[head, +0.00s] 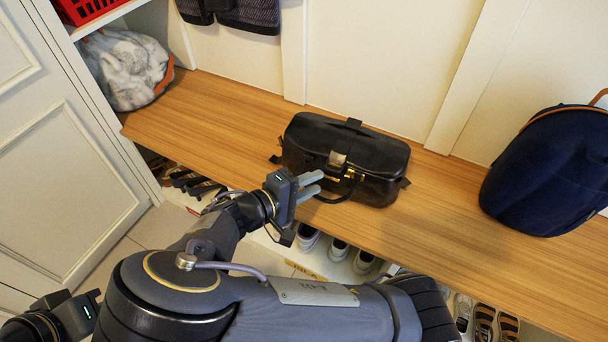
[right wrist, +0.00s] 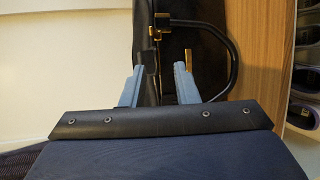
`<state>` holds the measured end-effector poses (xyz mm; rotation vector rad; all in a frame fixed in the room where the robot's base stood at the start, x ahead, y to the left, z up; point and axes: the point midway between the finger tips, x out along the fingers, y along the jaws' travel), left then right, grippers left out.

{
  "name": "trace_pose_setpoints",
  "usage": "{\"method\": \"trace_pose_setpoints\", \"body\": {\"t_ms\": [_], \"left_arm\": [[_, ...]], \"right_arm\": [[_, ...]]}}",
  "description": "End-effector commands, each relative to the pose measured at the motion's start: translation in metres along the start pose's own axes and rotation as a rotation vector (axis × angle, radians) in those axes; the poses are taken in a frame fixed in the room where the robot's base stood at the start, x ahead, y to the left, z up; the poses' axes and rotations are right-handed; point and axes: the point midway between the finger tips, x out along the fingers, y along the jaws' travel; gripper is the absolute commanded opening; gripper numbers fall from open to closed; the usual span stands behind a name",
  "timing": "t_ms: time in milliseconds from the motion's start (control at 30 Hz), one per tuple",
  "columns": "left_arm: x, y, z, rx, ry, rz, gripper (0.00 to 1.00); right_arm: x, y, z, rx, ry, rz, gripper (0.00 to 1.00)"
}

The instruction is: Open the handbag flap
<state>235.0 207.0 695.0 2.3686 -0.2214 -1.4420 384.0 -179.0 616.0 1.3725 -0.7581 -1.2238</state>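The black handbag (head: 385,165) stands on the wooden bench in the head view. Its flap looks closed, with a metal clasp (head: 337,158) at the front and a dark handle (head: 345,192) hanging below it. My right gripper (head: 316,183) is at the bag's front left, its fingers pointing toward the clasp area. In the right wrist view the two fingers (right wrist: 164,72) are apart, with the bag and gold clasp parts (right wrist: 159,30) just beyond. I cannot tell whether they touch the bag. My left gripper (head: 76,316) is at the lower left, its fingers hidden.
A navy backpack (head: 550,170) stands at the bench's right end. A grey-white bag (head: 125,68) sits at its left end. Shoes (head: 340,248) fill cubbies below the bench (head: 445,225). A panelled wall is behind; a white door (head: 60,160) is at left.

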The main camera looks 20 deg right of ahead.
Motion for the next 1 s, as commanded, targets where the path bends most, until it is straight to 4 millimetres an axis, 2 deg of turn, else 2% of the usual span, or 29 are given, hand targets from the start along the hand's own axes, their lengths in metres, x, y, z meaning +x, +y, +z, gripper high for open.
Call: {"method": "trace_pose_setpoints", "body": {"t_ms": [167, 400, 600, 967, 1000], "left_arm": [[0.007, -0.003, 0.004, 0.0, 0.0, 0.0, 0.0], [0.018, -0.008, 0.009, 0.0, 0.0, 0.0, 0.0], [0.024, -0.011, 0.012, 0.0, 0.0, 0.0, 0.0], [0.025, -0.011, 0.012, 0.0, 0.0, 0.0, 0.0], [0.025, -0.011, 0.012, 0.0, 0.0, 0.0, 0.0]], "right_arm": [[0.004, 0.001, -0.006, 0.013, 0.022, 0.056, 0.28], [0.042, 0.001, -0.006, 0.011, 0.018, 0.052, 0.28], [0.067, 0.004, -0.007, 0.01, 0.019, 0.05, 0.28], [0.074, 0.006, -0.007, 0.01, 0.021, 0.049, 0.28], [0.074, 0.006, -0.007, 0.01, 0.021, 0.049, 0.25]]}}
